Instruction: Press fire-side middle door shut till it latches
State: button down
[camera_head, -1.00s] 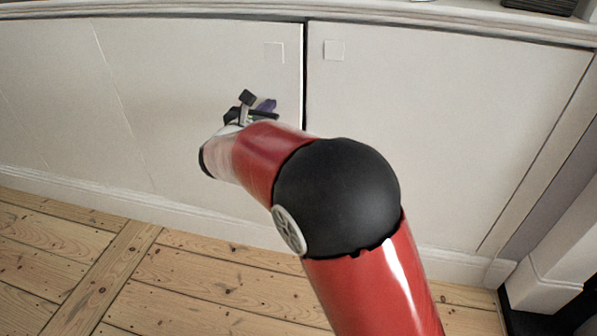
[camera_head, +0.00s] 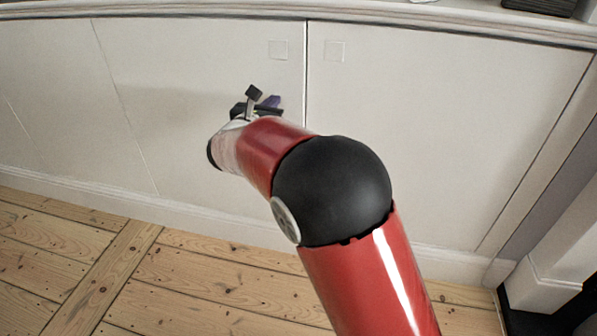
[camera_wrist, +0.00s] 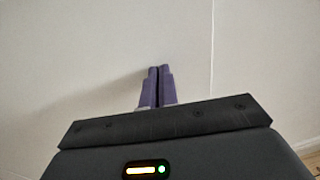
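The cream middle door (camera_head: 190,60) has a small square plate near its top right corner. Its right edge meets the neighbouring door (camera_head: 440,120) at a thin seam, and the two faces look about level. Whether a latch has caught cannot be seen. My gripper (camera_head: 272,102) is in front of the middle door's right half, below the square plate. In the wrist view, my gripper's purple fingers (camera_wrist: 158,70) are together with nothing between them and point at the door face (camera_wrist: 80,50). They are at or very near the face; contact is unclear.
The cupboard top (camera_head: 200,10) overhangs above the doors. A plinth (camera_head: 80,187) runs along the bottom. Bare floorboards (camera_head: 60,245) lie in front at the left. A white moulded upright (camera_head: 550,275) and a dark area are at the right.

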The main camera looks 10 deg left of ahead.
jog(key=shift+w+d, duration=0.3)
jog(key=shift+w, duration=0.65)
jog(key=shift+s, duration=0.1)
jog(key=s+a+b, duration=0.1)
jog(key=s+a, duration=0.1)
jog(key=s, duration=1)
jog(key=shift+s+a, duration=0.35)
jog(key=shift+a, duration=0.05)
dwell(0.4)
